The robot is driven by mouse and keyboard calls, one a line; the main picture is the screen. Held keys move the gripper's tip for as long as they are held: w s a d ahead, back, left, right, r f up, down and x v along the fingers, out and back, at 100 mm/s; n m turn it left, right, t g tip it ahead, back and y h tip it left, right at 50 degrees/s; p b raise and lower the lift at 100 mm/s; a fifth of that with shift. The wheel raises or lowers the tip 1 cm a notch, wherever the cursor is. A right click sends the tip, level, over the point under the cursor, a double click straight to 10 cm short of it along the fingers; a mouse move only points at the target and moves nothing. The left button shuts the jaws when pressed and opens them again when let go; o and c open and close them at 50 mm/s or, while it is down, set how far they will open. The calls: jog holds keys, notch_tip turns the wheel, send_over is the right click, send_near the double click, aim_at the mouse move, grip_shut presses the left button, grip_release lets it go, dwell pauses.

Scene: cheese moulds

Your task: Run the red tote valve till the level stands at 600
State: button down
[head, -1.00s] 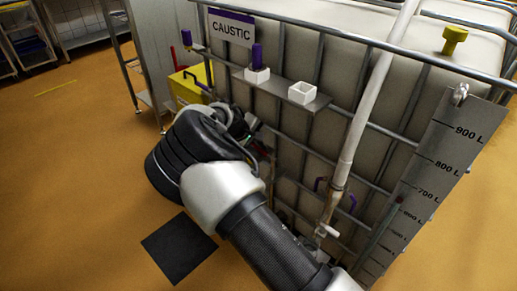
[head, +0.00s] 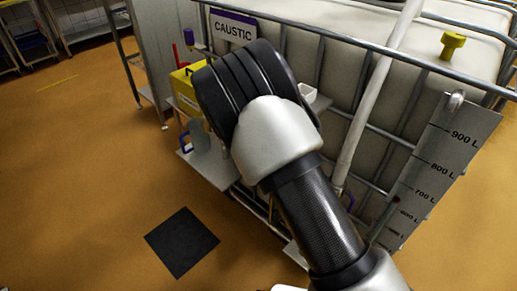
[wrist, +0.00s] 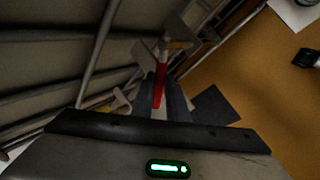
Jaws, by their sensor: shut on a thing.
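In the wrist view my gripper (wrist: 162,104) is shut on a red handle (wrist: 159,84), which stands between its two dark fingers. What the handle joins is dim, so I cannot tell how far the valve is turned. In the head view my arm hides the gripper and the handle. The pale caged tote (head: 345,50) bears a sign (head: 233,27) reading CAUSTIC. A grey level board (head: 437,165) hangs at its right, marked 900 L, 800 L and 700 L, with lower marks small. I cannot read the level clearly.
A yellow box (head: 184,84) stands left of the tote, above a grey shelf (head: 216,170). A white pipe (head: 372,105) runs down the tote's front. A yellow knob (head: 452,44) is on top. A dark mat (head: 182,243) lies on the open orange floor.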

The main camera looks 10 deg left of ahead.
jog(key=s+d+n+y+p, duration=0.1)
jog(key=n+p, duration=0.2)
jog(key=s+d+n+g+y+p, duration=0.1)
jog(key=n+y+p, duration=0.1)
jog(key=n, duration=0.1)
jog(key=s+d+n+g+y+p, duration=0.1)
jog(key=n+p, duration=0.2)
jog(key=shift+d+r+y+p, duration=0.1)
jog(key=shift+y+p, duration=0.25)
jog(key=shift+y, duration=0.05)
jog(key=shift+n, duration=0.3)
jog(key=c, duration=2)
grip_release()
jog(key=p+v, duration=0.4)
jog(key=v, duration=1.3)
jog(key=shift+w+r, duration=0.25)
jog(key=shift+d, duration=0.15)
